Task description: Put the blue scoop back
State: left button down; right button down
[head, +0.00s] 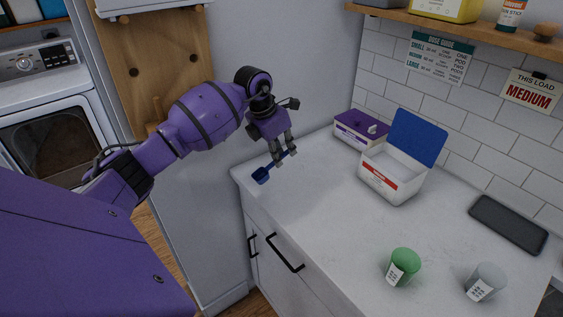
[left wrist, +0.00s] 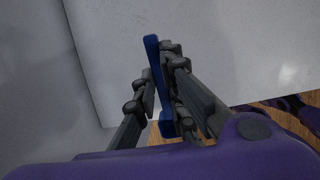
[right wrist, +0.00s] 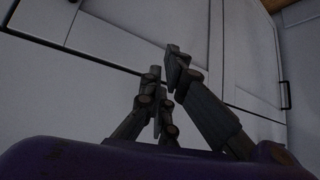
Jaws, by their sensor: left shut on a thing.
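My left gripper (head: 284,158) is shut on the handle of the blue scoop (head: 262,174), low over the left end of the white counter. The scoop's bowl points left and toward the front; I cannot tell whether it touches the counter. In the left wrist view the blue scoop (left wrist: 154,58) shows as a thin strip between the fingers of the left gripper (left wrist: 158,75). A white box (head: 390,185) with a raised blue lid (head: 416,138) stands open to the right. My right gripper (right wrist: 164,70) looks shut and empty in front of white cabinet fronts.
A purple box (head: 361,130) stands behind the white box. A green cup (head: 403,266) and a grey cup (head: 485,281) stand near the front. A dark flat tray (head: 508,224) lies at the right. A wooden shelf (head: 480,22) overhangs the back. The counter's middle is clear.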

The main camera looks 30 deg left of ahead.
pick_arm(q)
jog(key=shift+w+a+f, duration=0.15)
jog(key=shift+w+f, duration=0.1)
jog(key=shift+f, duration=0.55)
jog(key=shift+w+a+f, duration=0.1)
jog(key=shift+w+f, duration=0.1)
jog(key=shift+f, duration=0.6)
jog(key=shift+w+a+f, duration=0.15)
jog(key=shift+w+f, duration=0.1)
jog(key=shift+f, duration=0.55)
jog(key=shift+f, duration=0.15)
jog(key=c, duration=1.8)
grip_release()
jog(key=shift+r, duration=0.3)
jog(key=v, duration=1.1)
jog(key=shift+s+a+r, duration=0.1)
jog(key=shift+s+r, duration=0.15)
jog(key=shift+r, duration=0.1)
